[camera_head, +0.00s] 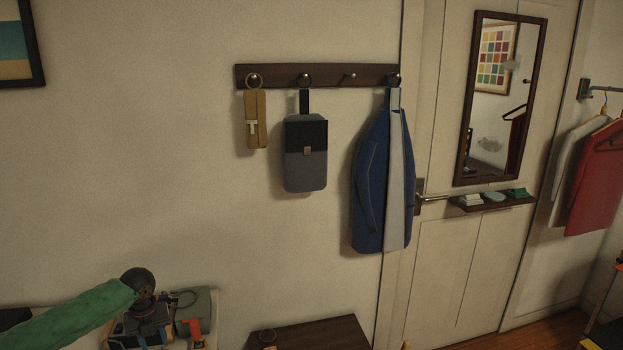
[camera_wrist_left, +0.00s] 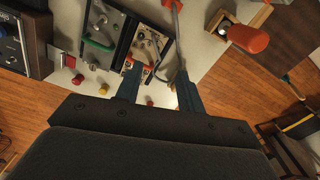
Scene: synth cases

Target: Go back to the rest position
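My left arm in its green sleeve comes in at the bottom left of the head view. Its gripper (camera_head: 150,335) is partly hidden low in the picture, over a cluttered surface. In the left wrist view the two blue fingers of my left gripper (camera_wrist_left: 158,74) stand apart with a gap between them, and I see nothing held. My right gripper is in neither view.
A coat rack (camera_head: 320,75) holds a grey bag (camera_head: 305,165) and a blue jacket (camera_head: 370,190). A dark wooden top (camera_head: 315,335) stands below. In the wrist view, an orange-red rounded object (camera_wrist_left: 248,39) lies right of the fingers, and wooden floor (camera_wrist_left: 225,105) shows beyond.

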